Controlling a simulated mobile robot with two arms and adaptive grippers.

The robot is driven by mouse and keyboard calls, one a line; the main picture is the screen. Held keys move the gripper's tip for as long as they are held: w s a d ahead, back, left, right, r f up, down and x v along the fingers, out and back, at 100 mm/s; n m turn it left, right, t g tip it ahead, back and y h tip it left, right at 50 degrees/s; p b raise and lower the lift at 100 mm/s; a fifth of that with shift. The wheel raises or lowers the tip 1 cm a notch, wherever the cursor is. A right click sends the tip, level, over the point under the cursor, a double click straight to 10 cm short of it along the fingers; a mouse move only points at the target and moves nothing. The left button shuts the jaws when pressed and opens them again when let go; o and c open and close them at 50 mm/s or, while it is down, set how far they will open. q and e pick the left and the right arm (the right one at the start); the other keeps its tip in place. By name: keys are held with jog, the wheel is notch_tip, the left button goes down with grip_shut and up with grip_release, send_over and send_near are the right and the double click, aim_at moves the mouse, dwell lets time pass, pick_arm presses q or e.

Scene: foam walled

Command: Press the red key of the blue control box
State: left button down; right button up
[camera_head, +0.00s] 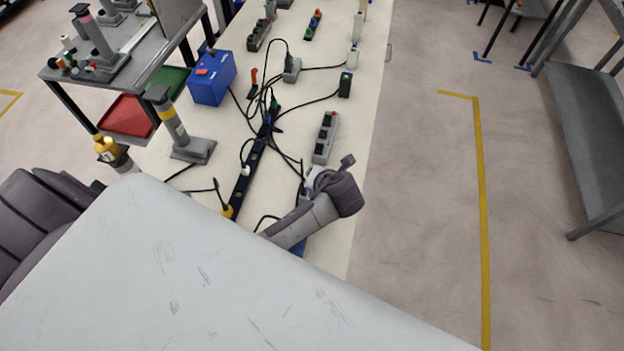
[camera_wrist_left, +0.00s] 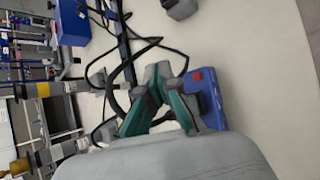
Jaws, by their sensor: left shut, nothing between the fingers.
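The blue control box (camera_wrist_left: 211,108) lies on the white table in the left wrist view, with a red key (camera_wrist_left: 197,76) near its far end. My left gripper (camera_wrist_left: 157,76) is shut and empty. Its teal and dark fingers appear left of the red key, and I cannot tell their height above the box. In the head view a grey arm part of mine covers that area. Only a blue patch (camera_head: 298,247) shows beside it, perhaps the box, and the fingertips are hidden. My right gripper is in neither view.
Black cables and a dark power strip (camera_head: 247,178) lie left of my arm. A grey socket strip (camera_head: 325,138) stands beyond it. A larger blue box (camera_head: 210,80) with a red part on top stands farther back. The floor right of the table is open.

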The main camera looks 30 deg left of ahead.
pick_arm(q)
notch_tip(320, 180, down, 4)
jog(key=b, duration=0.3)
jog(key=shift+d+r+b, duration=0.1)
jog(key=shift+r+b, duration=0.15)
jog(key=shift+b, duration=0.15)
jog(key=shift+f, duration=1)
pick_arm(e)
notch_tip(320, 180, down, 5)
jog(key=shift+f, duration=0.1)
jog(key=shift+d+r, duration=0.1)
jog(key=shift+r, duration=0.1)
pick_arm(q)
jog(key=shift+f+p, duration=0.3)
jog(key=shift+p, duration=0.1)
jog(key=shift+f, duration=0.1)
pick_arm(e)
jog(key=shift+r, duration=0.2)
